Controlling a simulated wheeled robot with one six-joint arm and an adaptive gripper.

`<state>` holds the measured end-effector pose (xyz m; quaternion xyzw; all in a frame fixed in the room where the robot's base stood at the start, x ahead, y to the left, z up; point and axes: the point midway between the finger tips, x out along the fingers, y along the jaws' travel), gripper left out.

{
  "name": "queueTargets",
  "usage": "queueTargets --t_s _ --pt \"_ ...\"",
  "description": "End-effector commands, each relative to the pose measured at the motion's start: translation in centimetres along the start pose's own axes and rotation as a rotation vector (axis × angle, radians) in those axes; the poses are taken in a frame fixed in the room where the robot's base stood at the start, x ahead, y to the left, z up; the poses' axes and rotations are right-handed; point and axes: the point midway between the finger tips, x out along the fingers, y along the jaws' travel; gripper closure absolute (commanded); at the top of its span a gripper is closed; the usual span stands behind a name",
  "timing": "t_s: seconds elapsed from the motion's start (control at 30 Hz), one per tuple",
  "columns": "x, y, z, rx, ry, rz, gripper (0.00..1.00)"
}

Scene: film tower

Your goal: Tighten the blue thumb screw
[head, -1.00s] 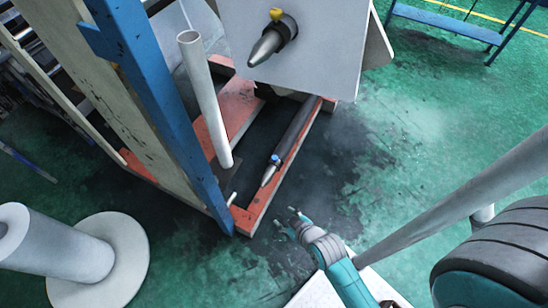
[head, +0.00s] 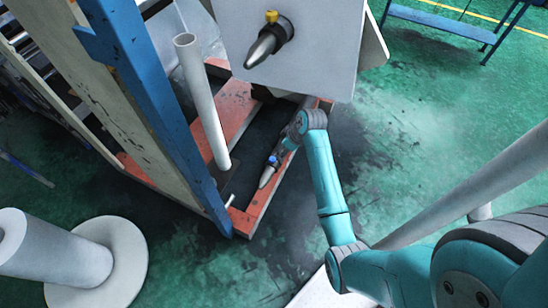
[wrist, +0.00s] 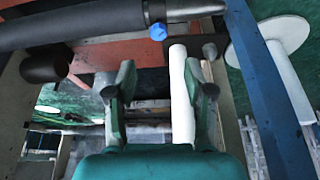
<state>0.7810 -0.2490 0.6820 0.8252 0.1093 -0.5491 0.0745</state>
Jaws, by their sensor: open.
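The blue thumb screw (head: 272,159) sits on the collar near the pointed end of the lower dark shaft (head: 265,178), low in the frame. It also shows in the wrist view (wrist: 157,32), at the near side of the dark shaft (wrist: 70,28). My gripper (wrist: 158,72) is open and empty in the wrist view. Its fingertips lie below the blue screw in that picture, one on each side of its line, and apart from it. In the head view my wrist is beside the lower shaft, and the fingers are hard to make out.
A yellow thumb screw (head: 271,16) is on an upper shaft that sticks out of the grey plate (head: 320,45) above. A white pole (head: 206,110) stands left of the lower shaft. A blue post (head: 150,90) and orange-red frame rail (head: 265,205) bound the space. Green floor is open at right.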

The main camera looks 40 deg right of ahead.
Motion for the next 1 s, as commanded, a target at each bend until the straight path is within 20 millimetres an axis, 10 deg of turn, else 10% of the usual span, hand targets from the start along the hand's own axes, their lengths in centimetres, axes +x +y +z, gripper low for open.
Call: queueTargets --t_s 1.0 --pt "10.6 0.2 -0.1 -0.003 -0.003 -0.004 0.47"
